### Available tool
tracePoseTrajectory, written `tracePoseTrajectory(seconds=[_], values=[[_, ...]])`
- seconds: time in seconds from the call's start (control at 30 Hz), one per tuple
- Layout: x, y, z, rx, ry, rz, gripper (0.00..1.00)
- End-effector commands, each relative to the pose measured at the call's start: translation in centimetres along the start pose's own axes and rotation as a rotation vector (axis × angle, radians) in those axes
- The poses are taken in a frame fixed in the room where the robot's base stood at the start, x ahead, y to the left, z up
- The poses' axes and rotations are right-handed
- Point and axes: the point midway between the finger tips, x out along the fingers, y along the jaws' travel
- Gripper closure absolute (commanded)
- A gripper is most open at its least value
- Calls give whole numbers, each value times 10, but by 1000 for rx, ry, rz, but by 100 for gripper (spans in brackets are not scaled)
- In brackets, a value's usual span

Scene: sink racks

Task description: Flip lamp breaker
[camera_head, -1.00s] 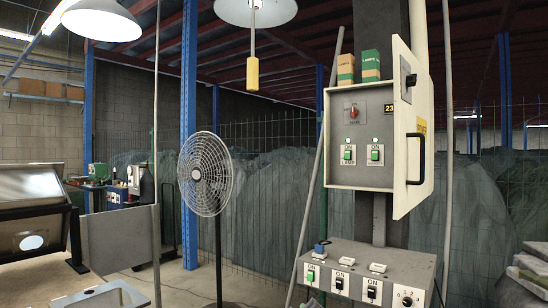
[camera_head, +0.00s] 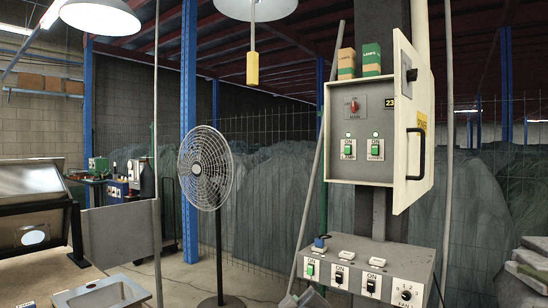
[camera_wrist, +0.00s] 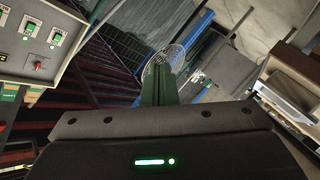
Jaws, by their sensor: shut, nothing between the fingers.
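The open grey breaker box (camera_head: 362,172) stands on a dark column right of centre in the head view. On its face are a red main switch (camera_head: 354,105) and two green-lit switches, left (camera_head: 348,149) and right (camera_head: 376,149). Their small labels are too blurred to read surely. In the wrist view the box's panel (camera_wrist: 62,74) shows upside down at the upper left, with its two green switches (camera_wrist: 29,28) (camera_wrist: 56,38) and the red switch (camera_wrist: 38,65). My gripper (camera_wrist: 158,82) is shut and empty, to the right of the panel and apart from it.
The box's door (camera_head: 411,150) hangs open to the right, with a black handle. Below is a grey control box (camera_head: 345,255) with several switches. A fan (camera_head: 205,170) stands left, and a yellow pull handle (camera_head: 252,69) hangs from a lamp (camera_head: 256,9).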

Motion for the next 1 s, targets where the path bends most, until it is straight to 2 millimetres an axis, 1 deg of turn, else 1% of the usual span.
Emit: tracePoseTrajectory(seconds=[0.03,0.07,0.17,0.2,0.23,0.3,0.4,0.5,0.63,0.8,1.0], values=[[2,11,-18,27,45,20,100],[3,17,-28,48,78,37,100],[5,44,-70,142,217,128,100],[5,58,-87,186,274,178,100],[4,69,-99,220,317,219,100],[-1,94,-122,297,404,325,100],[-12,128,-143,397,494,488,100],[-26,152,-153,474,546,642,100],[-40,171,-155,541,570,798,100],[-50,178,-152,576,573,895,100],[-51,178,-150,580,572,908,100]])
